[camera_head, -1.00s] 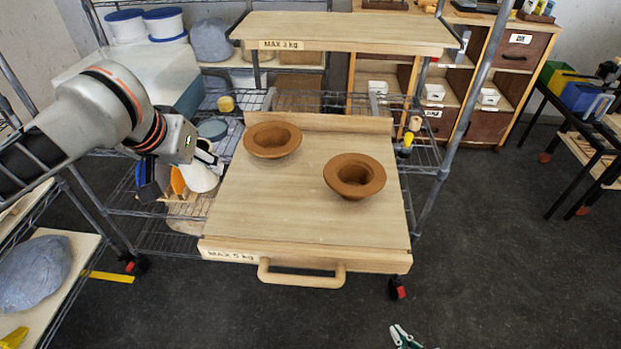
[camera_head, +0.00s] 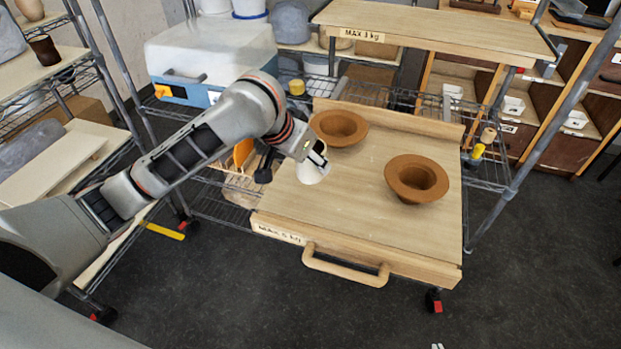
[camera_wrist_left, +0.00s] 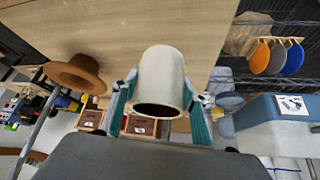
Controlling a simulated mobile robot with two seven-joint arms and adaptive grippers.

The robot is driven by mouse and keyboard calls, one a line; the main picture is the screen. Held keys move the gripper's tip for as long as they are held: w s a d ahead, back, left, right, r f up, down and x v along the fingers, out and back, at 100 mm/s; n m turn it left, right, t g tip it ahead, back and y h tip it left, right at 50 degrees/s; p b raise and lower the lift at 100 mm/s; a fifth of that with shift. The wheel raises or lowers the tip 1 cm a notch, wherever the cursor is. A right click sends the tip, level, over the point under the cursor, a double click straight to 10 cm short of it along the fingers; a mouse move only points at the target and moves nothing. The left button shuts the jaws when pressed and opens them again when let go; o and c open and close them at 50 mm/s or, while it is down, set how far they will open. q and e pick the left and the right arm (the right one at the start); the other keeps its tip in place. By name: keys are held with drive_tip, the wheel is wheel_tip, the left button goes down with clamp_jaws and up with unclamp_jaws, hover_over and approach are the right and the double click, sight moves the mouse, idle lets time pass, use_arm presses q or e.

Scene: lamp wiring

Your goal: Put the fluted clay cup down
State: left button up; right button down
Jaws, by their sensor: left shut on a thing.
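My left gripper (camera_head: 318,157) is shut on a pale cream cup (camera_head: 311,168), over the left part of the wooden board marked MAX 5 kg (camera_head: 350,215). In the left wrist view the cup (camera_wrist_left: 163,75) sits between the two teal finger pads of the gripper (camera_wrist_left: 160,110), its dark mouth facing the camera. I cannot make out flutes on it, nor whether its base touches the board. Only a tiny pale sliver, perhaps a tip of my right gripper (camera_head: 437,346), shows at the bottom edge.
Two brown wide-rimmed bowls stand on the board, one at the back left (camera_head: 340,128) and one at the right (camera_head: 416,180). The board's front middle is clear. A raised shelf marked MAX 3 kg (camera_head: 440,35) is behind. A dark brown cup (camera_head: 44,50) stands on the left rack.

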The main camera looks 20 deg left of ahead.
sight(302, 172)
use_arm(q)
drive_tip(key=shift+f, duration=3.2)
drive_tip(key=shift+f, duration=0.1)
drive_tip(key=o, duration=1.3)
drive_tip(key=shift+f, duration=0.15)
drive_tip(key=shift+r, duration=0.35)
drive_tip(key=v, duration=1)
drive_tip(key=shift+a+r, duration=0.1)
drive_tip(key=shift+v, duration=0.8)
